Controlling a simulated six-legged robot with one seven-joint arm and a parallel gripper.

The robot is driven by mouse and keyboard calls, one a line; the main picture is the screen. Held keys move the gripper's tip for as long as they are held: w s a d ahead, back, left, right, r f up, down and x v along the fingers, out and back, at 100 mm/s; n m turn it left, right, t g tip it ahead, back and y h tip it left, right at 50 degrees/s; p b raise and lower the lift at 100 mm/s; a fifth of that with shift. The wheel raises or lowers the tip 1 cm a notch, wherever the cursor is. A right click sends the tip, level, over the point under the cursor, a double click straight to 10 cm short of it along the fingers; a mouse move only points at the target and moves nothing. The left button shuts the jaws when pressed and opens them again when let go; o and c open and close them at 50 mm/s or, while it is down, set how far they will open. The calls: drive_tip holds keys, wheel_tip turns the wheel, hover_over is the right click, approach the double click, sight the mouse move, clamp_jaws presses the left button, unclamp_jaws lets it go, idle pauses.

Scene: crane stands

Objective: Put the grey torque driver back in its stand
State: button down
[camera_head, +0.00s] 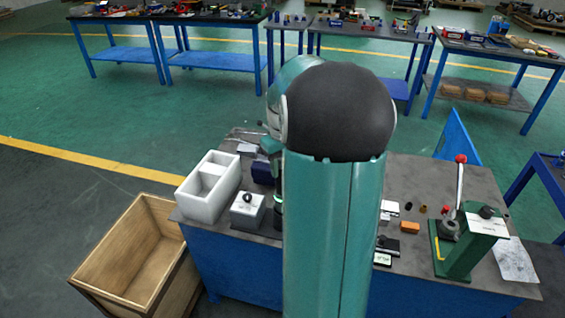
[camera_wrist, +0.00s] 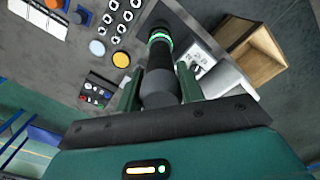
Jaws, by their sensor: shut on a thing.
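In the wrist view my gripper (camera_wrist: 160,88) is shut on a dark upright-bodied tool, which I take to be the torque driver (camera_wrist: 158,72). It has a rounded grey end between the fingers, a black body and a glowing green-white ring farther along. In the head view only a sliver of the tool (camera_head: 278,208) shows beside my arm, right of a grey box with a black knob (camera_head: 248,209). I cannot make out the stand for certain in either view, nor whether the tool touches anything below.
A green press with a red-knobbed lever (camera_head: 468,245) and an orange block (camera_head: 409,228) are at right. My arm covers the bench's middle.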

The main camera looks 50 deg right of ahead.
drive_tip(key=shift+f, duration=1.65)
drive_tip(key=c, duration=0.8)
unclamp_jaws()
drive_tip(key=shift+f, duration=0.1)
drive_tip(key=shift+r, duration=2.55)
wheel_tip(320, 180, up, 14)
drive_tip(key=shift+f, duration=0.1)
